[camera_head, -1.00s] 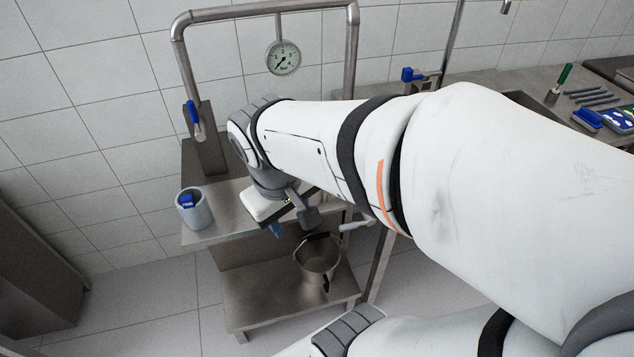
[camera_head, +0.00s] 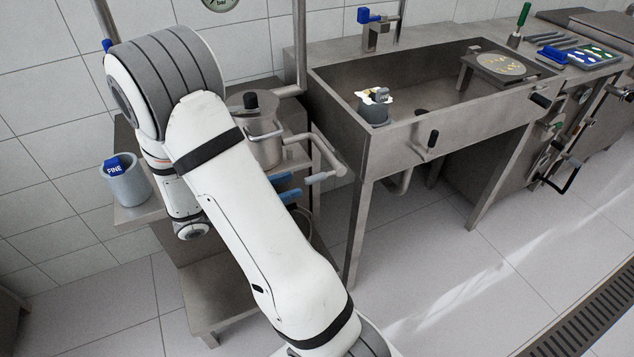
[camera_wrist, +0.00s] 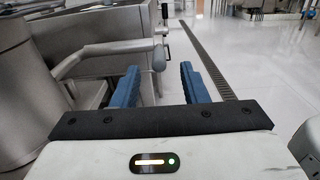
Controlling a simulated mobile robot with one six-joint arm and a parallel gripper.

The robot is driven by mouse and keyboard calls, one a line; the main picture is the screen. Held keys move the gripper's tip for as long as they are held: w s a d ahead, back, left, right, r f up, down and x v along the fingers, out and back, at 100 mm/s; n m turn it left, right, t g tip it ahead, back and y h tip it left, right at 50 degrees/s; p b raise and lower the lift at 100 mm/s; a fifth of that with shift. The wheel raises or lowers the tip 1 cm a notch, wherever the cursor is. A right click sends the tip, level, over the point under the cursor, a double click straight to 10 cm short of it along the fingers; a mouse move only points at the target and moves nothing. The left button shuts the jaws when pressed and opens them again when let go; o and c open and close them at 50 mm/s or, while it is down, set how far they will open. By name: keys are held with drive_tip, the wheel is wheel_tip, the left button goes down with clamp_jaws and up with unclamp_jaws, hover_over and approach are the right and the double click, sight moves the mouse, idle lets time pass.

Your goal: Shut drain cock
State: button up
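No part is marked as the drain cock, and I cannot tell for certain which it is. A bent steel arm with a pale grey grip (camera_head: 325,178) reaches out beside the steel vessel (camera_head: 262,140) on the stand. The grip also shows in the wrist view (camera_wrist: 158,58), beyond my fingertips and roughly in line with their gap. My arm hides part of the stand.
The steel sink (camera_head: 395,150) stands to the right, with a grey cup (camera_head: 374,113) inside. A grey holder with a blue FINE tag (camera_head: 126,184) stands on the stand's left. A blue-handled tap (camera_head: 370,16) is behind the sink. The floor in front is clear.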

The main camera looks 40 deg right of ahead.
sight(306, 180)
drive_tip(key=x, duration=0.7)
drive_tip(key=shift+s+d, duration=0.1)
drive_tip(key=shift+d, duration=0.25)
clamp_jaws()
drive_tip(key=shift+f, duration=0.1)
